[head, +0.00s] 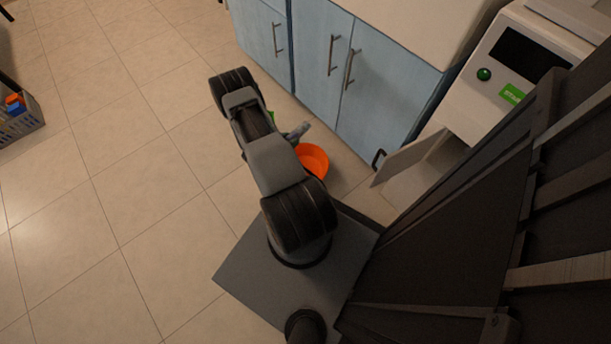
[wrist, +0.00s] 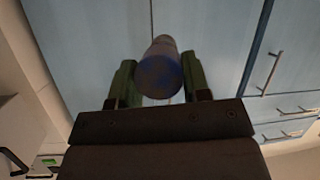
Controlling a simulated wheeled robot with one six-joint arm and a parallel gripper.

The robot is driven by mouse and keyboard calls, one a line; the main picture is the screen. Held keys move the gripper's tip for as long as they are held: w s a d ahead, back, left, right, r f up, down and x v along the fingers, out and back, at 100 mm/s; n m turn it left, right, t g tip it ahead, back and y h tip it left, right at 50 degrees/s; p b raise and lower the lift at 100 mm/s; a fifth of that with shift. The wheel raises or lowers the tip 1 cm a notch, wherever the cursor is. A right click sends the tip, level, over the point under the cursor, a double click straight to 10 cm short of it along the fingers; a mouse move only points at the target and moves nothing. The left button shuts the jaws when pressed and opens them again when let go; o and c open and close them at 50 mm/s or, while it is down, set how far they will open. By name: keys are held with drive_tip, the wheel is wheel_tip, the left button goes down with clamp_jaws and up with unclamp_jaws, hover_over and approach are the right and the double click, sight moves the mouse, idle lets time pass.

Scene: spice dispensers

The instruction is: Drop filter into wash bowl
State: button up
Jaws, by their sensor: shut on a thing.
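An orange bowl (head: 314,158), the wash bowl, stands on the floor in front of the blue cabinets in the head view. It is partly hidden behind my arm. In the wrist view my gripper (wrist: 160,82) has its two green fingers shut on a grey-blue cylinder (wrist: 160,68), the filter, with its round end toward the camera. In the head view the filter (head: 297,131) shows as a small grey shape at the upper left edge of the bowl in the picture. Its height over the bowl is hard to tell. Most of my gripper is hidden behind the arm there.
Blue cabinets (head: 376,100) with metal handles stand close behind the bowl. A white machine (head: 480,90) with a green button and an open flap (head: 412,156) is at the right. A grey crate (head: 22,122) sits far left. The tiled floor between is clear.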

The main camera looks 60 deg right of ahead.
drive_tip(key=s+f+m+g+b, duration=0.1)
drive_tip(key=s+f+g+b, duration=0.1)
drive_tip(key=f+b, duration=0.5)
wheel_tip(320, 180, down, 6)
drive_tip(key=shift+s+d+r+m+y+b, duration=0.1)
drive_tip(key=shift+s+d+m+y+b, duration=0.3)
drive_tip(key=shift+s, duration=0.45)
drive_tip(key=o, duration=1.2)
drive_tip(key=p+v, duration=0.5)
drive_tip(key=v, duration=0.9)
drive_tip(key=shift+w, duration=0.1)
drive_tip(key=shift+d, duration=0.1)
